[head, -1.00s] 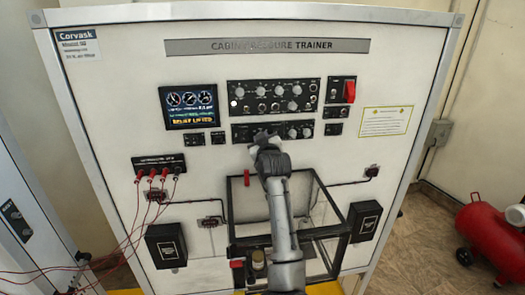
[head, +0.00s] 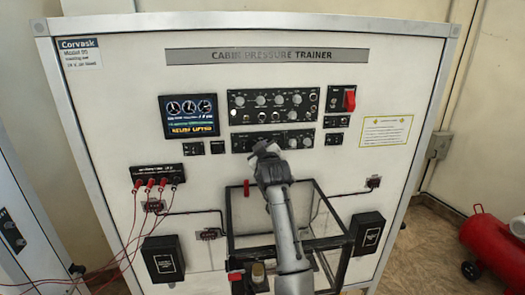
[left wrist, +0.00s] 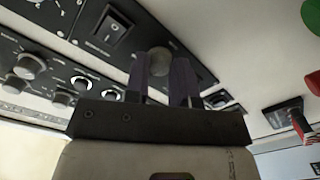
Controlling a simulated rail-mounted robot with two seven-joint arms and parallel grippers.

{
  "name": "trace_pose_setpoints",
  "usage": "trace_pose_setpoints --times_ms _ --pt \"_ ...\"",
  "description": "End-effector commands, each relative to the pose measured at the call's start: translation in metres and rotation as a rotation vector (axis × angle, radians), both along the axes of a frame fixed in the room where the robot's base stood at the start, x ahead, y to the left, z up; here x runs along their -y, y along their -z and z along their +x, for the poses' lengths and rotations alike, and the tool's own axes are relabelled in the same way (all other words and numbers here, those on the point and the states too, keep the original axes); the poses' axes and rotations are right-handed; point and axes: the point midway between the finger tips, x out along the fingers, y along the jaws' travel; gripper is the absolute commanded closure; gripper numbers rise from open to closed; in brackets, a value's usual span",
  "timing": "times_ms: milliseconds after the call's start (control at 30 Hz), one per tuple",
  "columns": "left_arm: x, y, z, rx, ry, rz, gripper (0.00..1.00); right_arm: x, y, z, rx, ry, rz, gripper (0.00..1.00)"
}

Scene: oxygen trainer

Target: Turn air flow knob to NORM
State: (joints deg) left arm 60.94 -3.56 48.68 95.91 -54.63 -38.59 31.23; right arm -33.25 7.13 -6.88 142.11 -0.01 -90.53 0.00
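The lower black control panel (head: 301,132) is on the front of the cabin pressure trainer. It carries grey knobs, two of which (head: 292,143) show to the right of my gripper. The labels are too small to read, so I cannot tell which knob is air flow or where it points. My left gripper (head: 264,148) is at the left part of this panel and hides what is behind it. In the left wrist view its fingers (left wrist: 161,78) are apart, with a round grey knob (left wrist: 160,60) in the gap near their tips. I cannot tell whether they touch it. My right gripper is not in view.
Above is a larger knob panel (head: 271,104), with a red switch (head: 349,100) to its right and a lit display (head: 188,116) to its left. A clear-walled, black-framed box (head: 318,243) juts out below. Red leads (head: 127,222) hang at the left.

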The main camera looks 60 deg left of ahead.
Motion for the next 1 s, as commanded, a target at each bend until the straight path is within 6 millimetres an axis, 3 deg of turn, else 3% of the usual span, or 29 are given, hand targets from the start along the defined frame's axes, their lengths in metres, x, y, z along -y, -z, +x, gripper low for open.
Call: trace_pose_setpoints --times_ms 233,567,1000 --pt "0.000 0.000 0.000 -0.001 -0.001 0.001 0.53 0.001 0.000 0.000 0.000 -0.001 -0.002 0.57" --pt "0.006 0.000 -0.002 0.001 0.001 0.003 0.53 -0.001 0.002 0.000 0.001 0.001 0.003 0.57" --pt "0.079 0.000 -0.031 0.002 0.002 0.000 0.53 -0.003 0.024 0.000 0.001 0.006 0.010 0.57"
